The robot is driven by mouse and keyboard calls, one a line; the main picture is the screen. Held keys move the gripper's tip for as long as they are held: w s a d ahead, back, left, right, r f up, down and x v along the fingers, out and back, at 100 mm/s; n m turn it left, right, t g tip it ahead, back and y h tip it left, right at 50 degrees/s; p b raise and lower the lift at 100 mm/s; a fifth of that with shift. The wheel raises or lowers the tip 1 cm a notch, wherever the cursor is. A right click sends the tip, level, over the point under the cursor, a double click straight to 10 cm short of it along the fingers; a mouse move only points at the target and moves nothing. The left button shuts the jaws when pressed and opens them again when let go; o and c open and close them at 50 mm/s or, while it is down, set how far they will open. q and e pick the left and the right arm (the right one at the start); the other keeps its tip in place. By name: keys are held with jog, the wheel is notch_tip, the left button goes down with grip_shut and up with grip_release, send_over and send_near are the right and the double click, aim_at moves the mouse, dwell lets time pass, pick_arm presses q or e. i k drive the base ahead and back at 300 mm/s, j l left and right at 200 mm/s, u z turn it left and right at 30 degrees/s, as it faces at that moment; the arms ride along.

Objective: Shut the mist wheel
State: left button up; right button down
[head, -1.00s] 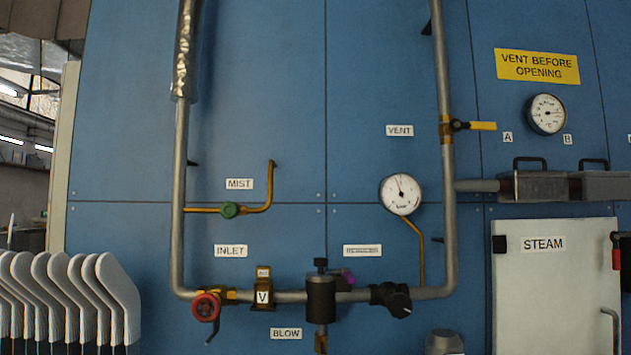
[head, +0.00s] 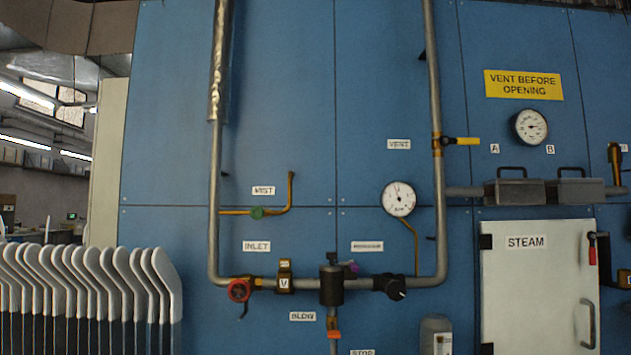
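The mist wheel is a small green handwheel (head: 257,212) on a thin brass pipe (head: 283,208) in the head view, left of centre. The MIST label (head: 263,190) is just above it. The brass pipe joins the grey vertical pipe at left and bends upward at its right end. Whether the wheel is open or shut cannot be told from here. Neither of my grippers is in view.
Below the wheel, a red handwheel (head: 239,290), a black fitting (head: 331,285) and a black knob (head: 395,287) sit on the lower pipe. White sock boards (head: 160,270) stand in a row at lower left. A steam door (head: 538,290) is at right.

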aim_at(258, 212)
jog(key=i+j+z, duration=0.25)
jog(key=j, duration=0.3)
jog(key=i+j+z, duration=0.1)
jog(key=i+j, duration=0.15)
jog(key=i+j+z, duration=0.15)
jog(key=j, duration=0.25)
